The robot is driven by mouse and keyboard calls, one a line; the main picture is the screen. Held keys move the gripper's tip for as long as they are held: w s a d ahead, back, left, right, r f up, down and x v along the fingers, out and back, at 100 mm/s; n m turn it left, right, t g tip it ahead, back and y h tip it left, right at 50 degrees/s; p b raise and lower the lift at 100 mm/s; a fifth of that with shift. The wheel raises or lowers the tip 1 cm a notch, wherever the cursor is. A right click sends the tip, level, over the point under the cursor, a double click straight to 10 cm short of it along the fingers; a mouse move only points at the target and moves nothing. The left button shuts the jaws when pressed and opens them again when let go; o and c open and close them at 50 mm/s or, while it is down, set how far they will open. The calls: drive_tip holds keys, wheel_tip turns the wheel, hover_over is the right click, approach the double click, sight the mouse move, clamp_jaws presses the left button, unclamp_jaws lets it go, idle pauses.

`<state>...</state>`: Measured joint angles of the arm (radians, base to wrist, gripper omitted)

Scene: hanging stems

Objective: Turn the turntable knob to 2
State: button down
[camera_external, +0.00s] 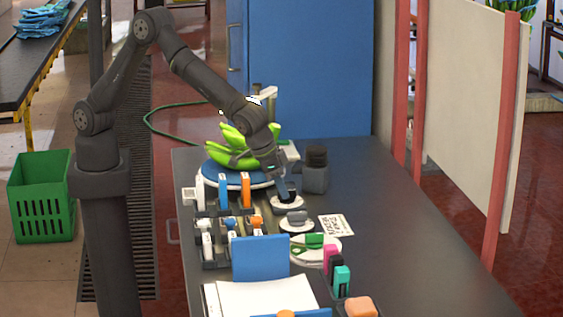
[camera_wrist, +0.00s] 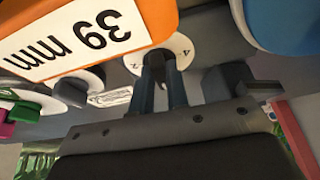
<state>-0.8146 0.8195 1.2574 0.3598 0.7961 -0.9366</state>
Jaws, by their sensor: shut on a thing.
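The turntable (camera_external: 211,175) is a blue disc on a white base at the back of the dark bench, with a bunch of green bananas (camera_external: 228,150) on it. In front of it to the right is a white round dial (camera_external: 278,204) with a dark knob. My gripper (camera_external: 284,192) points down over this dial and is shut on the knob. In the wrist view, my gripper (camera_wrist: 163,82) has its two fingers on either side of the dark knob, and the white dial (camera_wrist: 181,47) shows marks that look like 2 and 4. The knob's pointer is mostly hidden.
A second white dial with a grey knob (camera_external: 297,217) and a white disc with a green knob (camera_external: 314,239) stand nearer. An orange block labelled 39 mm (camera_wrist: 85,35) is close in the wrist view. A dark jar (camera_external: 315,175) stands right of my gripper. The bench's right side is clear.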

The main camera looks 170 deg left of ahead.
drive_tip(key=m, duration=0.1)
drive_tip(key=m+t, duration=0.1)
drive_tip(key=m, duration=0.2)
drive_tip(key=shift+s+a+t, duration=0.1)
drive_tip(key=shift+s+t, duration=0.2)
drive_tip(key=m, duration=0.2)
drive_tip(key=m+t+h, duration=0.1)
drive_tip(key=m, duration=0.1)
drive_tip(key=shift+s+a+m+t, duration=0.2)
drive_tip(key=shift+m+t, duration=0.1)
drive_tip(key=shift+m, duration=0.1)
drive_tip(key=m+h, duration=0.1)
drive_tip(key=m, duration=0.1)
drive_tip(key=m+h, duration=0.1)
drive_tip(key=m, duration=0.1)
drive_tip(key=shift+s+a+m+t, duration=0.1)
drive_tip(key=shift+a+m+t, duration=0.1)
drive_tip(key=shift+m+t, duration=0.15)
drive_tip(key=shift+a+m+t+h, duration=0.15)
drive_tip(key=shift+m+h, duration=0.2)
drive_tip(key=shift+m, duration=0.6)
drive_tip(key=shift+a+m+t+h, duration=0.1)
drive_tip(key=shift+m+h, duration=0.25)
drive_tip(key=shift+m, duration=0.55)
drive_tip(key=c, duration=1.4)
unclamp_jaws()
